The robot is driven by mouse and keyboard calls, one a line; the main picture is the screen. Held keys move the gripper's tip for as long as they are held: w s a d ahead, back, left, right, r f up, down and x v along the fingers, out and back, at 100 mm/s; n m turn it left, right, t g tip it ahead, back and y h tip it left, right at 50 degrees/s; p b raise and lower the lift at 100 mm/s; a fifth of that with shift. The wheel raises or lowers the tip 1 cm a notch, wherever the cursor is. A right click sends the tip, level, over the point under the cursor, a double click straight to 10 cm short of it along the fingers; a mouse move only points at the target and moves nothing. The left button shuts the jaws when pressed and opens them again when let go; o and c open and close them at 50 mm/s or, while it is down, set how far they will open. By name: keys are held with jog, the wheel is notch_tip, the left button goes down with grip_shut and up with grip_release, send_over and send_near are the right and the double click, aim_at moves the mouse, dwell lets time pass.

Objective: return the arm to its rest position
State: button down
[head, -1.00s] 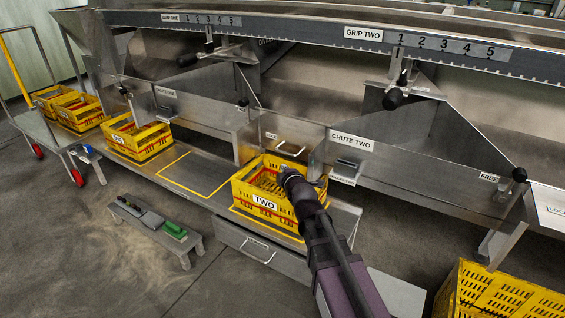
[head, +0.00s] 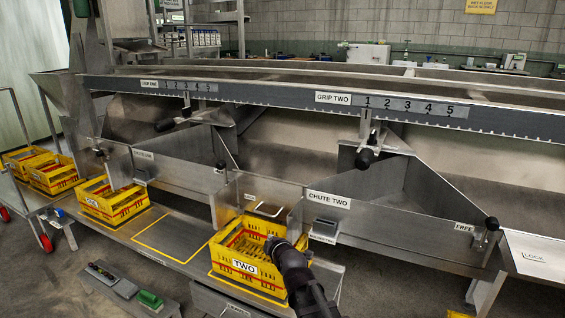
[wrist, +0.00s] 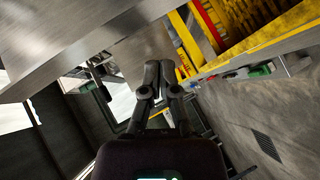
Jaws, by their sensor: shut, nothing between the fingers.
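My arm reaches up from the bottom of the head view, and my gripper (head: 272,243) is at the right side of the yellow crate labelled TWO (head: 244,267). It overlaps the crate's right edge in the picture; whether it touches cannot be told. The fingers are small and dark there. In the wrist view my gripper (wrist: 159,68) has its two dark fingers together with nothing between them. A yellow crate (wrist: 262,42) with red parts shows at the upper right of that view, apart from the fingertips.
The steel sizer with chute two (head: 330,200) and a black-knobbed lever (head: 365,158) stands behind the crate. Yellow crate one (head: 112,208) is further left on the shelf, beside an empty yellow-outlined spot (head: 165,235). A low bench (head: 125,288) stands in front.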

jog(key=s+d+f+m+g+h+p, duration=0.2)
jog(key=s+d+m+g+h+p, duration=0.15)
jog(key=s+d+m+g, duration=0.5)
jog(key=s+d+f+m+g+h+p, duration=0.25)
jog(key=s+d+m+g+p, duration=0.2)
jog(key=s+d+m, duration=0.75)
notch_tip(320, 180, up, 37)
jog(key=w+d+n+y+p, duration=0.1)
jog(key=n+p, duration=0.1)
jog(key=p, duration=3.5)
jog(key=shift+r, duration=0.15)
